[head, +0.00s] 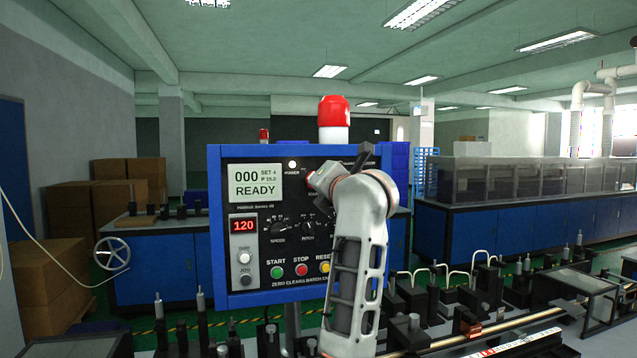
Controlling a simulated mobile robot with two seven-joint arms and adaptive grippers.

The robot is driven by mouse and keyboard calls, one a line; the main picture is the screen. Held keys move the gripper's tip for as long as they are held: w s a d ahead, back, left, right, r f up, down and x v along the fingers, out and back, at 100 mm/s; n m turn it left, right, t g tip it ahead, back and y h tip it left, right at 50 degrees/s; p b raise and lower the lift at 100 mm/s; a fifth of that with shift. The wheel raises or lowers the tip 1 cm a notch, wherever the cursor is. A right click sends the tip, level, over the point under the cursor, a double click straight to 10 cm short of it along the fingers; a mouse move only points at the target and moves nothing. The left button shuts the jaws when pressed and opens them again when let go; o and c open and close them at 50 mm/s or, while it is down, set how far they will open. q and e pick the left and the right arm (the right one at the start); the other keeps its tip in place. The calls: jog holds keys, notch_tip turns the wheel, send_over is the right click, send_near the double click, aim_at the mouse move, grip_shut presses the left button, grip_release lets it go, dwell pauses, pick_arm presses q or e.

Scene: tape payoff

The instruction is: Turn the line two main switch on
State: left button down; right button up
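A blue-framed control panel (217,230) stands in the middle of the head view. Its display (255,185) reads "000" and "READY", and a white power lamp (292,164) is beside it. A red part (312,178) shows just above lettering that starts "MA", at the edge of my wrist; I cannot tell whether it is the main switch. My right arm (360,225) rises in front of the panel's right half and hides much of it. My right gripper (366,153) is mostly hidden behind the wrist, with only a dark piece showing. My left gripper is out of view.
The panel has a red "120" readout (243,226), two knobs, a green start button (278,273) and a red stop button (301,270). A red beacon (333,112) tops it. Machine fixtures and a rail (480,335) lie in front at lower right. Cartons (50,260) stand at left.

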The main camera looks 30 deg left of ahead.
dwell(0.6)
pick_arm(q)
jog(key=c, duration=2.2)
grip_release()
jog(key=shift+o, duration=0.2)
